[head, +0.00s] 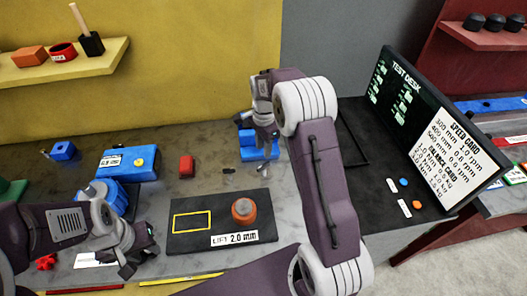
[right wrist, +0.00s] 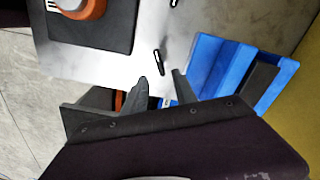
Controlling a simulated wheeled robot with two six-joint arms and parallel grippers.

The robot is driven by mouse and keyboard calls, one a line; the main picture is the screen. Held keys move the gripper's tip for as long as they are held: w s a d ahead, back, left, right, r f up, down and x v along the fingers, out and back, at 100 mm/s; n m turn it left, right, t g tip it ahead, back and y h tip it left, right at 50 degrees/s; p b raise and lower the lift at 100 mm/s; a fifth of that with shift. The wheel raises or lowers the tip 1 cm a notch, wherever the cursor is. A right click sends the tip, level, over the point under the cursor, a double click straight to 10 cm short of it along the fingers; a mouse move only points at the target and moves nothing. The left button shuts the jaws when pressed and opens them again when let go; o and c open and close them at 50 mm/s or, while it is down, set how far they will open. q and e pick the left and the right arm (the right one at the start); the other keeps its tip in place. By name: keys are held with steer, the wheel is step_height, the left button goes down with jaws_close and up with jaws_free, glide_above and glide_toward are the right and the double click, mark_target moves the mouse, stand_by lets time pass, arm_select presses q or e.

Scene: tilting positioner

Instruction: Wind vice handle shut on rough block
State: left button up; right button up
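A blue vice-like fixture (head: 262,154) stands at the back of the bench, partly hidden behind my right gripper (head: 266,133). In the right wrist view, a blue channel-shaped body (right wrist: 208,62) lies to the right of my right gripper (right wrist: 162,88), with a dark grey block (right wrist: 260,82) along it. The right fingers are apart, with bits of blue and orange showing behind them; I see nothing clearly held. I cannot clearly make out the handle or tell whether the dark block is the rough block. My left gripper (head: 138,258) is low at the front left, its fingers unclear.
A black plate (head: 185,240) bears an orange round part (head: 244,210) at front centre. Small dark pieces (head: 229,170) lie between. A screen (head: 420,130) stands right.

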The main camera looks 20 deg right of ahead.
steer(key=o, duration=0.9)
steer(key=shift+n, duration=0.8)
steer(key=shift+o, duration=0.2)
steer(key=n+b, duration=0.3)
steer(key=n, duration=1.4)
steer(key=shift+f, duration=0.2)
steer(key=shift+r, duration=0.1)
